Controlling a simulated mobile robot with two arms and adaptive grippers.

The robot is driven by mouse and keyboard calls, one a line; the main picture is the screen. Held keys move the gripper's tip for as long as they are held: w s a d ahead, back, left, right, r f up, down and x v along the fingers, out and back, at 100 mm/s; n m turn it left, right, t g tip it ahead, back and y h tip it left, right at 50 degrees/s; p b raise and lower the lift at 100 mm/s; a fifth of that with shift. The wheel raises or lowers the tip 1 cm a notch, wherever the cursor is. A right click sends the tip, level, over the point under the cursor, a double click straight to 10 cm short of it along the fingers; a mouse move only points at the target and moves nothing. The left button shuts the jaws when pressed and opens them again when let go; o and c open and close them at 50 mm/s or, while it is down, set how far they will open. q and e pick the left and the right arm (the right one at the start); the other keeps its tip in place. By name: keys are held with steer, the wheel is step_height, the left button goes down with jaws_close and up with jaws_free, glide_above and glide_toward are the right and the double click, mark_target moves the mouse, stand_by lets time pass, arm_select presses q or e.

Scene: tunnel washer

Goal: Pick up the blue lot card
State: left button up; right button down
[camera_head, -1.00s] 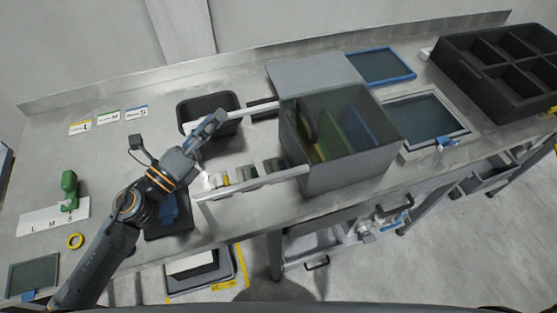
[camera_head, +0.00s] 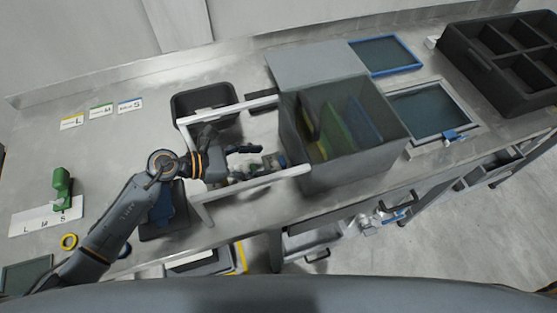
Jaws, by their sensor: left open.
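The blue-edged card marked S (camera_head: 130,105) lies flat at the back left of the steel counter. It is at the right end of a row with a green-edged card M (camera_head: 101,110) and a yellow-edged card L (camera_head: 72,121). My left gripper (camera_head: 255,160) is open, well to the right of and nearer than the blue card. It is between the two pale rails, pointing right toward the grey washer box, above small items at the box's mouth. I cannot tell whether it touches those items. My right gripper is not in view.
The grey see-through washer box (camera_head: 350,150) holds upright coloured panels. A pale rail (camera_head: 250,186) runs from it on the near side. A black bin (camera_head: 203,100) stands behind the rails. A green stamp-like object (camera_head: 62,185) stands at left. The counter around the cards is clear.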

mark_target(280, 161)
arm_select(q)
steer(key=p+x, duration=0.2)
steer(key=x, duration=0.3)
steer(key=shift+d+f, duration=0.1)
steer(key=shift+d, duration=0.05)
steer(key=shift+d+f, duration=0.15)
steer(key=c, duration=0.9)
